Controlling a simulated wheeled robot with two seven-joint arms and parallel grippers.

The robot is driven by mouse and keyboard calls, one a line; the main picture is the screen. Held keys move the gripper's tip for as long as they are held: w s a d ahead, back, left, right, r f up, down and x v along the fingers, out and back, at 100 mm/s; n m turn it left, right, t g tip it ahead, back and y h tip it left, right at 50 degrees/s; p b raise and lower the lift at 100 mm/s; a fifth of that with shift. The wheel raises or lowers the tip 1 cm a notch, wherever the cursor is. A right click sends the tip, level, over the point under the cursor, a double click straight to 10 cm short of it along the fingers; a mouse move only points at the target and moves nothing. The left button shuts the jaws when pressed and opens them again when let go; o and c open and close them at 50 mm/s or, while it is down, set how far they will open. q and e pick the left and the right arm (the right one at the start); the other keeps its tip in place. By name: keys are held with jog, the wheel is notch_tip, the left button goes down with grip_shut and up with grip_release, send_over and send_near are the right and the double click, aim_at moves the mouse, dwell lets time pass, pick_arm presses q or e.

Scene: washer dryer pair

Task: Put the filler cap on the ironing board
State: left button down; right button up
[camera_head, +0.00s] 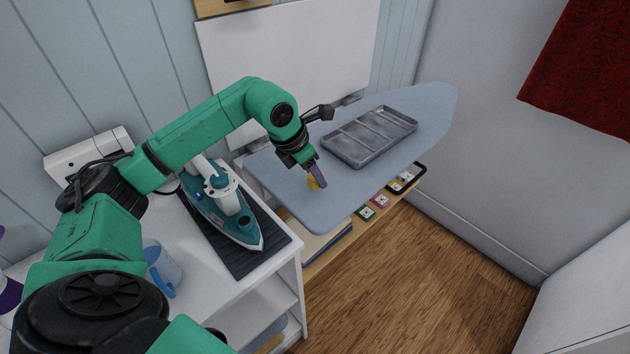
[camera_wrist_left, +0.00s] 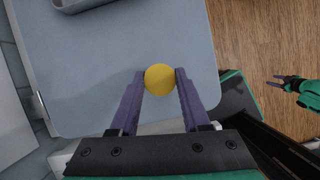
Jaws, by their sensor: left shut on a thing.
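The yellow filler cap (camera_head: 312,182) is between the fingers of my left gripper (camera_head: 317,181), which is shut on it. In the left wrist view the cap (camera_wrist_left: 160,79) is a round yellow disc between the two purple fingertips. The grey-blue ironing board (camera_head: 270,168) is below the cap, which is over its near-left part. I cannot tell whether the cap touches the board. My right gripper (camera_wrist_left: 275,81) shows small at the right of the left wrist view, over the floor, its fingers apart and empty.
A grey metal divided tray (camera_head: 370,138) lies on the board, right of my left gripper. A teal iron (camera_head: 225,210) rests on a dark mat (camera_head: 245,262) on the white cabinet, near a blue cup (camera_head: 162,268). The board between gripper and tray is clear.

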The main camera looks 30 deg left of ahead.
aim_at(311, 178)
pick_arm(q)
notch_tip(311, 178, down, 3)
jog(key=shift+f, duration=0.2)
pick_arm(e)
jog(key=shift+d+r, duration=0.15)
jog(key=shift+d, duration=0.1)
pick_arm(q)
jog(key=shift+c, duration=1.8)
grip_release()
pick_arm(e)
jog(key=shift+d, duration=0.1)
pick_arm(q)
jog(key=b+v, duration=0.1)
jog(key=v, duration=1.1)
jog(key=shift+b, duration=0.4)
pick_arm(e)
notch_tip(311, 178, down, 2)
pick_arm(q)
jog(key=shift+d, duration=0.1)
pick_arm(e)
jog(key=shift+r, duration=0.1)
